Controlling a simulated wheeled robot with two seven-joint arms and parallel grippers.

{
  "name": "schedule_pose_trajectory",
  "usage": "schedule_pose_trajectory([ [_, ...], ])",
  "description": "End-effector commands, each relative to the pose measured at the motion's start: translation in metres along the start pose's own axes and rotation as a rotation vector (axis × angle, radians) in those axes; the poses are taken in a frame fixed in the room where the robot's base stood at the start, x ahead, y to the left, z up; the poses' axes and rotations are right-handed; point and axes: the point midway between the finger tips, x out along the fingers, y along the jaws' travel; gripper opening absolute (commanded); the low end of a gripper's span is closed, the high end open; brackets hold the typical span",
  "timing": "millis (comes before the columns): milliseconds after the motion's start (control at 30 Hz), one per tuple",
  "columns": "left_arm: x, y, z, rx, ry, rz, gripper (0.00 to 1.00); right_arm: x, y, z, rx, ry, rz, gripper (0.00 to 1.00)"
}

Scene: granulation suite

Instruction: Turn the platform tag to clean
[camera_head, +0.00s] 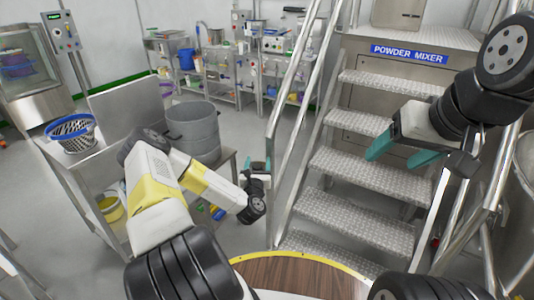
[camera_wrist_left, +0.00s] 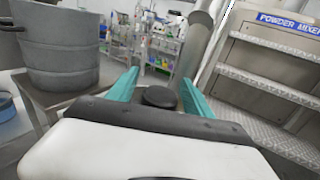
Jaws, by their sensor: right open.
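The stepped metal platform (camera_head: 366,171) stands right of centre in the head view, with a blue POWDER MIXER sign (camera_head: 409,54) above its steps. The sign also shows at the right of the left wrist view (camera_wrist_left: 288,23). I cannot make out a status tag in either view. My left gripper (camera_head: 257,166) is left of the stair handrail, with its teal fingers apart and nothing between them. Those fingers also show in the left wrist view (camera_wrist_left: 159,90). My right gripper (camera_head: 402,151) is open and empty in front of the steps.
A metal handrail (camera_head: 286,127) slopes along the stair's left side. A grey drum (camera_head: 193,130) and a blue-rimmed basket (camera_head: 71,133) stand on steel tables at the left. Cluttered shelves (camera_head: 214,69) line the back wall. Grey floor is open between shelves and stairs.

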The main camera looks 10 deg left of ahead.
Motion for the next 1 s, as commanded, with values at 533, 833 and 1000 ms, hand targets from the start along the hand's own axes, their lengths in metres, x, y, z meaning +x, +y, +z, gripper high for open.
schedule_pose_trajectory([
  [533, -0.051, -0.001, -0.002, -0.001, 0.005, -0.003, 0.59, 0.000, 0.000, 0.000, 0.000, 0.000, 0.000, 0.67],
  [833, -0.078, 0.000, -0.001, -0.001, 0.001, -0.001, 0.59, 0.000, 0.000, 0.000, 0.000, 0.000, 0.000, 0.67],
  [1000, -0.079, 0.000, 0.000, 0.000, 0.001, -0.001, 0.59, 0.000, 0.000, 0.000, 0.000, 0.000, 0.000, 0.67],
])
